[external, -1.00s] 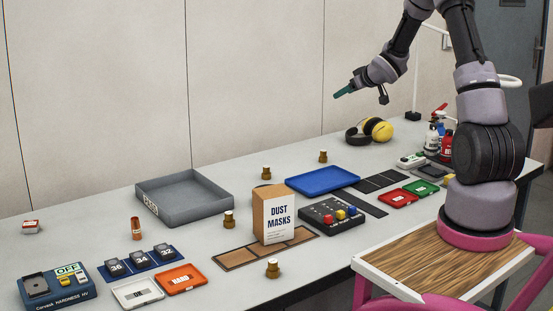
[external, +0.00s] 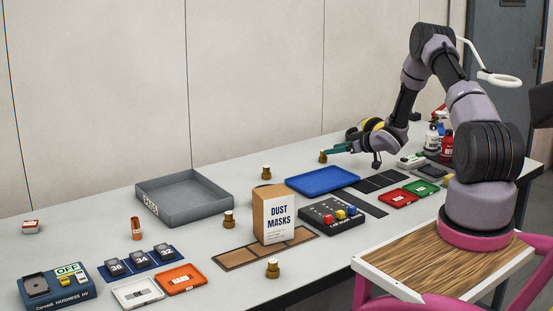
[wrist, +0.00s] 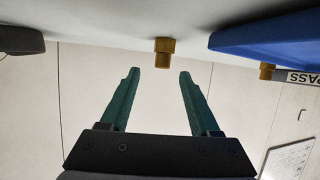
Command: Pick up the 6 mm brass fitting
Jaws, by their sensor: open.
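Several brass fittings stand on the bench, and no size marking on them is legible. One brass fitting (external: 323,157) stands at the back, beyond the blue tray; in the wrist view it seems to be the fitting (wrist: 163,52) centred ahead of the finger gap. My gripper (external: 333,149) is low beside this fitting and points left. In the wrist view its green fingers (wrist: 160,74) are apart with nothing between them. Other brass fittings stand behind the box (external: 266,172), left of it (external: 228,219) and at the front edge (external: 272,268).
The blue tray (external: 315,190) lies close to my gripper, also at upper right in the wrist view (wrist: 270,35). A dust mask box (external: 272,217) blocks part of the bench. A grey tray (external: 183,215) and yellow-black ear defenders (external: 372,126) are near the back.

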